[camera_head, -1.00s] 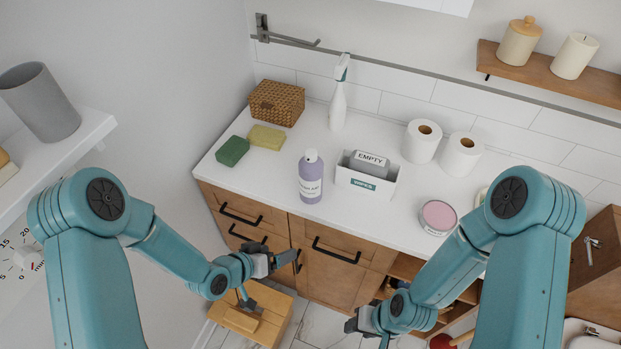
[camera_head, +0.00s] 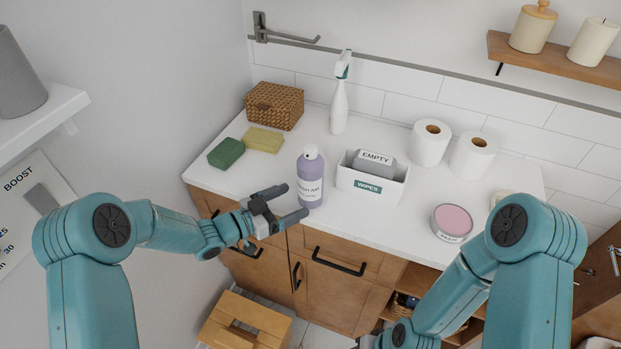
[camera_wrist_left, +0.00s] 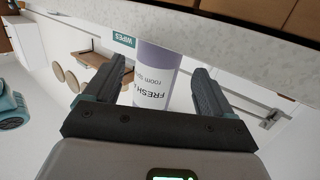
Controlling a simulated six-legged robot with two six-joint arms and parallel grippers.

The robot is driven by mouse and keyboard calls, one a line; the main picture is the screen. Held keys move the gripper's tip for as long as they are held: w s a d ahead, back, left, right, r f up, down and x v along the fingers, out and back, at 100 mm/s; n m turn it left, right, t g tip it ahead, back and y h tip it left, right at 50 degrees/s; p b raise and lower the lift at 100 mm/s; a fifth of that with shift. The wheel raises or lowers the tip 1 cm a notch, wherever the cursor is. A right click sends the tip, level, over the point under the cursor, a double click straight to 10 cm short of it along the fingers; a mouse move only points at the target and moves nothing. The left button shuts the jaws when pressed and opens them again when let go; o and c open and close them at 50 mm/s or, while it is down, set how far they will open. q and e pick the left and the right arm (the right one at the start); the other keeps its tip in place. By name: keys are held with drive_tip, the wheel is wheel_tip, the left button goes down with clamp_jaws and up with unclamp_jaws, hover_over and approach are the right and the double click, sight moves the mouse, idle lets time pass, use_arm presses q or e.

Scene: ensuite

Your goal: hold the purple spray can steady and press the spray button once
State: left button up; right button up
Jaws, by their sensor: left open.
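The purple spray can (camera_head: 311,188) stands upright on the white counter, with a white cap on top and a label on its front. My left gripper (camera_head: 294,201) is open at the counter's front edge, its fingers pointing at the can. In the left wrist view, the can (camera_wrist_left: 155,75) appears upside down between the two open fingers (camera_wrist_left: 160,88). I cannot tell whether either finger touches it. The spray button is hidden in the wrist view. My right arm runs off the bottom edge of the head view, and its gripper does not show clearly.
A white wipes box (camera_head: 345,180) stands right of the can, with a pink-topped tin (camera_head: 453,220) farther right. Green (camera_head: 226,153) and yellow sponges (camera_head: 264,140) lie to the left. A spray bottle (camera_head: 339,108), wicker basket (camera_head: 274,106) and paper rolls (camera_head: 430,143) stand behind.

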sight(300, 199)
use_arm(q)
drive_tip(key=b+x, duration=0.1)
drive_tip(key=x, duration=0.1)
drive_tip(key=b+x, duration=0.1)
drive_tip(key=x, duration=0.1)
drive_tip(key=shift+s+f, duration=0.1)
drive_tip(key=shift+f, duration=0.1)
drive_tip(key=shift+x, duration=0.8)
drive_tip(key=shift+r, duration=0.25)
use_arm(e)
wheel_tip(300, 199, down, 3)
drive_tip(key=shift+r, duration=0.2)
use_arm(q)
drive_tip(key=c, duration=0.6)
use_arm(e)
clamp_jaws()
use_arm(q)
drive_tip(key=shift+f, duration=0.1)
